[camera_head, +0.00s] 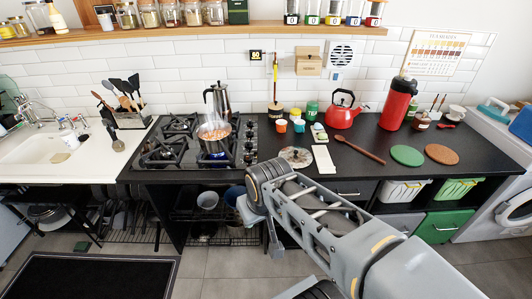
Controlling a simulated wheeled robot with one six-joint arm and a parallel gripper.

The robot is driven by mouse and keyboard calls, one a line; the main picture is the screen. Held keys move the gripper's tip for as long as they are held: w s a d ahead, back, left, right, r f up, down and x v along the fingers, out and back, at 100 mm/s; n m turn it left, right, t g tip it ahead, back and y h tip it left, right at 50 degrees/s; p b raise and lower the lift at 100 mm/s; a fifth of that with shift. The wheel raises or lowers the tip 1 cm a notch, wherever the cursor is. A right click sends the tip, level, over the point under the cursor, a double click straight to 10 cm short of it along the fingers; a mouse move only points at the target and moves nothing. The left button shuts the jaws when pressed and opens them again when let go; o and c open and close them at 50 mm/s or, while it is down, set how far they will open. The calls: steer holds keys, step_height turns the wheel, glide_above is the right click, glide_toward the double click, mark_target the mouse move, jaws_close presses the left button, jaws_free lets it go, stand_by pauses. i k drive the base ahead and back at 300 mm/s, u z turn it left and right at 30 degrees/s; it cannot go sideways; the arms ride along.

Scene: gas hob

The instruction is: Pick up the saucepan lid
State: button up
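A round lid (296,156) lies flat on the black worktop, right of the hob, and looks like the saucepan lid. It seems to be glass with a darker middle; its knob is too small to make out. A saucepan (214,132) with orange-brown contents stands uncovered on a front burner of the hob. My arm reaches in from the lower right, and its far joint is in front of the counter edge, just below the lid in the picture.
A moka pot (217,98) stands behind the saucepan. Right of the lid are a white paper (323,159), a wooden spoon (359,150), a red kettle (342,110) and a green round mat (407,155). Small cups (281,126) stand behind the lid.

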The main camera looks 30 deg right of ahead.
mark_target(298, 157)
steer(key=u, duration=0.05)
steer(key=i, duration=0.75)
steer(key=z, duration=0.75)
steer(key=i, duration=0.35)
steer(key=z, duration=0.35)
